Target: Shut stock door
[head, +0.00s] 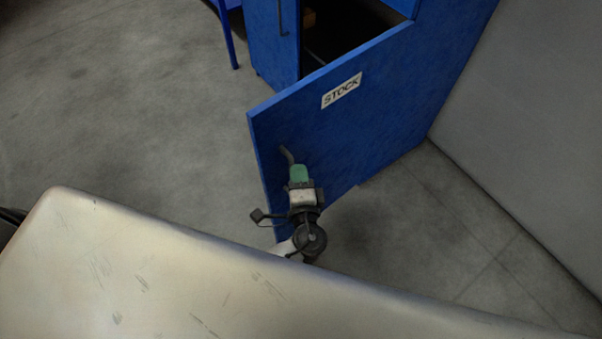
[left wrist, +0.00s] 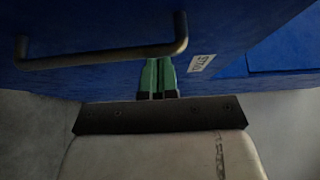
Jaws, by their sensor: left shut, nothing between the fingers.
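The blue stock door (head: 375,115) with a white STOCK label (head: 342,91) stands open from a blue cabinet (head: 272,40) in the head view. My left gripper (head: 299,172) has green fingers and is in front of the door's lower left part, just beside its dark handle (head: 285,154). In the left wrist view the shut green fingers (left wrist: 157,78) point at the door face (left wrist: 110,25), below the handle bar (left wrist: 100,55), with nothing between them. Whether the fingertips touch the door is unclear. My right gripper is not in view.
A grey wall (head: 540,150) stands on the right, near the door's far side. A blue table leg (head: 226,38) shows at the top left. The grey floor (head: 130,110) to the left of the door is clear. The cabinet's inside is dark, with a small brown item.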

